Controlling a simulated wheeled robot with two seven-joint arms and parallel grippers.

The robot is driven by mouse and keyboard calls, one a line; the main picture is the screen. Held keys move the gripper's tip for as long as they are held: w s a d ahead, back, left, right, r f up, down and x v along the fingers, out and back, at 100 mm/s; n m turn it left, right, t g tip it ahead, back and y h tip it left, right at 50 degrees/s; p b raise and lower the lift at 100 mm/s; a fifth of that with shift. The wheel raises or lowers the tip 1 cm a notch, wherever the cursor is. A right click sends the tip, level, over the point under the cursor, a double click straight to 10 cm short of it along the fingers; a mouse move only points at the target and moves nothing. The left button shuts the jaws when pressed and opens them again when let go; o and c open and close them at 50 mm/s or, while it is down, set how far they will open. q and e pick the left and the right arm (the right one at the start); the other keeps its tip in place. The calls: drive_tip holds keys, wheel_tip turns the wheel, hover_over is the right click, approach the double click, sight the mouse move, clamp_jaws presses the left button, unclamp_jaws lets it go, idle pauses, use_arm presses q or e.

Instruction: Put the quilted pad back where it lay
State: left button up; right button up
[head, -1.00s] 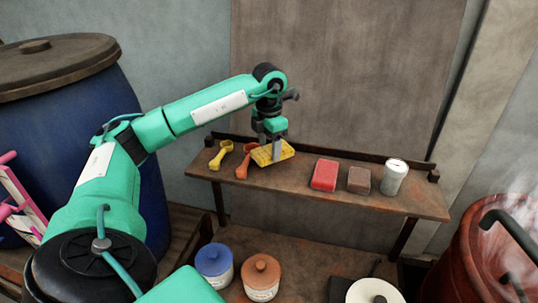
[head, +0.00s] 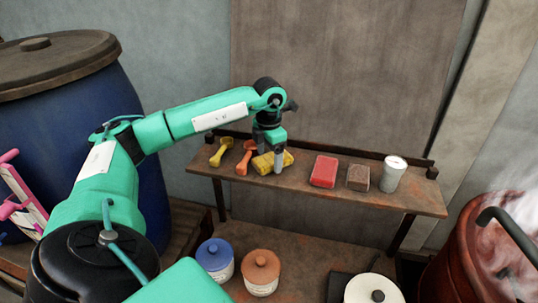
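The yellow quilted pad (head: 263,165) is at the shelf's left part, just right of the orange scoop. My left gripper (head: 277,163) points down over it, one finger in front of the pad's near side. The gripper appears shut on the pad; the far finger is hidden. The pad looks level and at or very near the shelf top; I cannot tell if it rests fully there. My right gripper is not in view.
On the wooden shelf (head: 318,195) are a yellow scoop (head: 221,152), an orange scoop (head: 245,160), a red block (head: 324,171), a brown block (head: 358,178) and a white can (head: 393,174). Lidded jars stand below. A steaming red vat (head: 455,260) is at the right.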

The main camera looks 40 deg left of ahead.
sight(269, 158)
use_arm(q)
drive_tip(key=shift+r, duration=0.15)
drive_tip(key=shift+r, duration=0.2)
wheel_tip(269, 158, up, 12)
drive_tip(key=b, duration=0.3)
drive_tip(key=shift+f, duration=0.15)
idle(0.4)
drive_tip(key=shift+f, duration=0.15)
